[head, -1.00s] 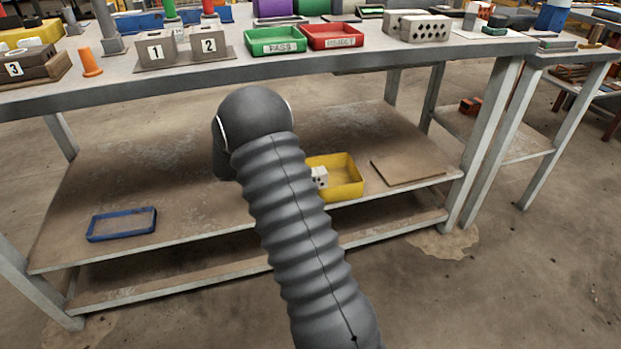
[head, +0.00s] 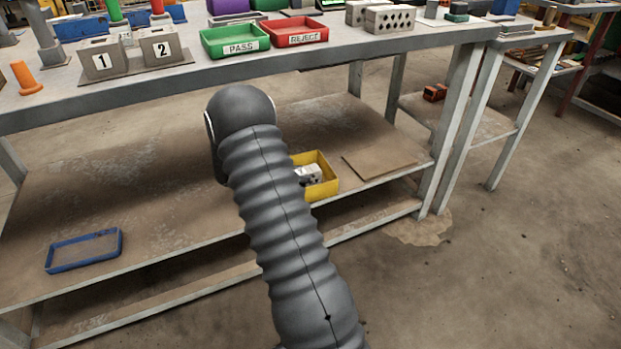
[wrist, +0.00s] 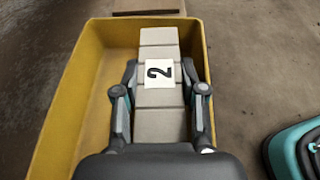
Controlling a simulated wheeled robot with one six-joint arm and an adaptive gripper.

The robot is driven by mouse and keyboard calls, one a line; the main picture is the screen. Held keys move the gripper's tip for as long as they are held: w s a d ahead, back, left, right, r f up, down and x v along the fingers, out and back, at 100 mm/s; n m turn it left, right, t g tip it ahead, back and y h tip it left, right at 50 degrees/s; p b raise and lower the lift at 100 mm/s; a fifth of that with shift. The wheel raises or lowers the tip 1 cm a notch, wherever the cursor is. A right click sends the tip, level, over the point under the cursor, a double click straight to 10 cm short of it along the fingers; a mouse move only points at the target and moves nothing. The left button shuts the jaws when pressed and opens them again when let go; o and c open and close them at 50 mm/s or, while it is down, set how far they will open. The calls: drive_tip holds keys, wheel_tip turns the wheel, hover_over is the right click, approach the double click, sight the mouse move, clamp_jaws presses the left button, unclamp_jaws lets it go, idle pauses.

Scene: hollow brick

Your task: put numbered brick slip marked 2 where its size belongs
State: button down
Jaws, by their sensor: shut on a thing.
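The brick slip marked 2 (wrist: 157,112) is a pale grey block with a black 2 on a white label, lying lengthwise in the wrist view. My gripper (wrist: 160,88) is shut on its long sides, one finger on each side. The slip is over or inside the yellow tray (wrist: 91,85); I cannot tell if it touches the floor. In the head view my arm hides the gripper and part of the yellow tray (head: 326,174) on the lower shelf. On the bench top, grey holders with openings stand marked 1 (head: 102,61) and 2 (head: 163,48).
Right of the holders are a green PASS tray (head: 236,44) and a red REJECT tray (head: 300,37). An orange peg (head: 26,80) stands at left. The bench top edge overhangs the shelf. A blue tray (head: 84,250) and a brown board (head: 380,161) lie on the shelf.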

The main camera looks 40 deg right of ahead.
drive_tip(key=x, duration=0.4)
drive_tip(key=shift+a+f, duration=0.1)
drive_tip(key=shift+f, duration=0.25)
drive_tip(key=shift+d+f, duration=0.25)
drive_tip(key=shift+f, duration=0.15)
drive_tip(key=c, duration=0.9)
unclamp_jaws()
drive_tip(key=shift+c, duration=0.2)
